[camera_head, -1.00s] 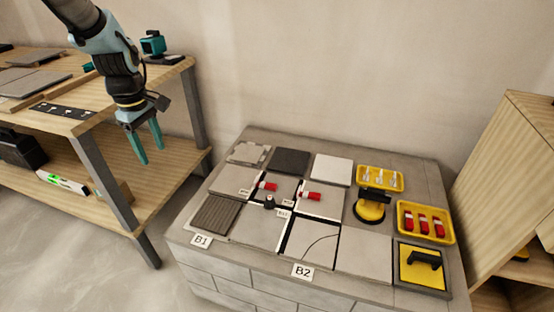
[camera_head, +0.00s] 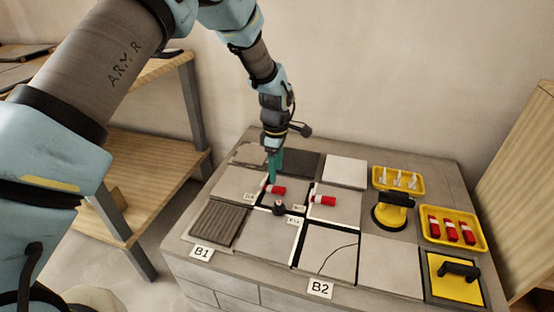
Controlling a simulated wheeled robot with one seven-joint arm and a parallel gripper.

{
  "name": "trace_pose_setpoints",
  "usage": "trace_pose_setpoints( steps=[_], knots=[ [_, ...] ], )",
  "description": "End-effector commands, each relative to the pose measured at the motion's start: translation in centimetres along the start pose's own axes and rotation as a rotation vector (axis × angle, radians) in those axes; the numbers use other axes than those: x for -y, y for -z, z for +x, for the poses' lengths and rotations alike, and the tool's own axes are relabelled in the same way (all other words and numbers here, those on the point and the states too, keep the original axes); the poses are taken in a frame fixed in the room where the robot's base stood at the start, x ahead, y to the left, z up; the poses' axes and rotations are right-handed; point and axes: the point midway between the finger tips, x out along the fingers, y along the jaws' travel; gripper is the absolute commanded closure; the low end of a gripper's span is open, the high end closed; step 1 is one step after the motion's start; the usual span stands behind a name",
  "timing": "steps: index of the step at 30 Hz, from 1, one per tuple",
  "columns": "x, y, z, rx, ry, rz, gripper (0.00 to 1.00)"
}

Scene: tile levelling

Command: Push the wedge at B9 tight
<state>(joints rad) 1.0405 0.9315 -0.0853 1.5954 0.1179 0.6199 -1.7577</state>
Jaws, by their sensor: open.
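Two red wedges lie in the tile joints on the grey block bench: a left one (camera_head: 275,189) and a right one (camera_head: 323,200). Small white tags (camera_head: 250,196) sit beside them, but their print is too small to read, so I cannot tell which wedge is at B9. My gripper (camera_head: 272,179) points down with its teal fingers just above or beside the left wedge's left end. It is open, with nothing visible between the fingers. I cannot tell whether a finger touches the wedge.
A small dark knob (camera_head: 279,208) stands in front of the left wedge. To the right are a yellow suction lifter (camera_head: 391,213), a tray of clear clips (camera_head: 398,179), a tray of red wedges (camera_head: 452,230) and a yellow float (camera_head: 455,277). A wooden shelf (camera_head: 150,150) stands left.

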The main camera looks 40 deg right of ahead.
Motion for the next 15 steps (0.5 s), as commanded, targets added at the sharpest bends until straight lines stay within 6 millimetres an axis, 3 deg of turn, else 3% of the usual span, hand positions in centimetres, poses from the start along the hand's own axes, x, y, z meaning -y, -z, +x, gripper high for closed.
trace_pose_setpoints(
  steps=[6,15],
  knots=[
    [0.1,0.1,4.0,0.000,0.003,-0.002,0.38],
    [0.0,0.1,6.6,0.001,0.000,-0.001,0.38]
  ],
)
